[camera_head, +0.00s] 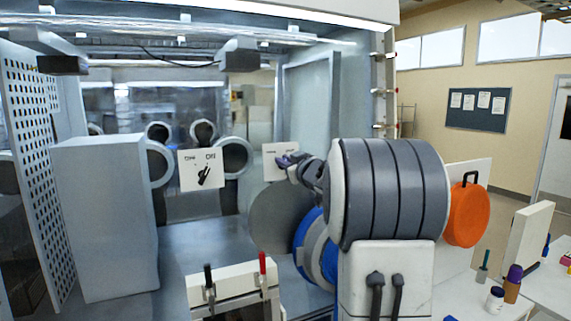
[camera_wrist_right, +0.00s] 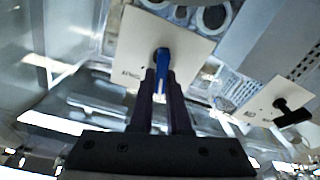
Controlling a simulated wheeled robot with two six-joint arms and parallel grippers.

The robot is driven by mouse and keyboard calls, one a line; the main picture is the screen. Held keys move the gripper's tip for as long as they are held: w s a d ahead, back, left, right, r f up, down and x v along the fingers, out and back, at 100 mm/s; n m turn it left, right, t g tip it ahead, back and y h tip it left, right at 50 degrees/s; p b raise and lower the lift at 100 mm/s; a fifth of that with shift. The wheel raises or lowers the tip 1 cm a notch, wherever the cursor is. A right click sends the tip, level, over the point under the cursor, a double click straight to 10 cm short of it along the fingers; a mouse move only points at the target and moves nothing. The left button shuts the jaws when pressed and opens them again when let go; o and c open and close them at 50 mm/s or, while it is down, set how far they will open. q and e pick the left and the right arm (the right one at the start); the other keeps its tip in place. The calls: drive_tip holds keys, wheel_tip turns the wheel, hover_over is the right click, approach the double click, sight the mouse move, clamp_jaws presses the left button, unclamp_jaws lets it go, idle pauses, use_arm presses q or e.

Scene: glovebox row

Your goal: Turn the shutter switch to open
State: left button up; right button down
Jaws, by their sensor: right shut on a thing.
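The shutter switch plate (camera_head: 271,168) is a small white panel with faint lettering, too small to read. In the right wrist view the plate (camera_wrist_right: 150,38) carries a blue knob (camera_wrist_right: 162,58). My right gripper (camera_head: 291,161) reaches the plate from the right and hides the knob in the head view. In the right wrist view its dark fingers (camera_wrist_right: 165,82) are closed on the blue knob, which points along them. A second white plate (camera_head: 190,182), marked OFF and ON, has a black knob (camera_head: 205,175) tilted toward ON. My left gripper is not in view.
A tall grey box (camera_head: 105,220) stands at left beside a perforated panel (camera_head: 35,150). A white block with black and red levers (camera_head: 225,282) is at the front. An orange round case (camera_head: 466,217) hangs at right. Bottles (camera_head: 495,299) stand on a white table.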

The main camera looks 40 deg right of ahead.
drive_tip(key=shift+a+f+n+y+b, duration=0.1)
drive_tip(key=shift+a+n+y+b, duration=0.1)
drive_tip(key=shift+n, duration=0.8)
drive_tip(key=shift+a+f+n+y+b, duration=0.1)
drive_tip(key=shift+n+y+b, duration=0.1)
drive_tip(key=shift+n, duration=0.8)
drive_tip(key=c, duration=0.9)
unclamp_jaws()
drive_tip(key=s+b, duration=0.1)
drive_tip(key=s, duration=0.2)
drive_tip(key=s+a, duration=0.1)
drive_tip(key=s, duration=0.3)
drive_tip(key=s+b, duration=0.1)
drive_tip(key=s, duration=0.2)
drive_tip(key=shift+s+a+r+b, duration=0.15)
drive_tip(key=shift+a+b, duration=0.2)
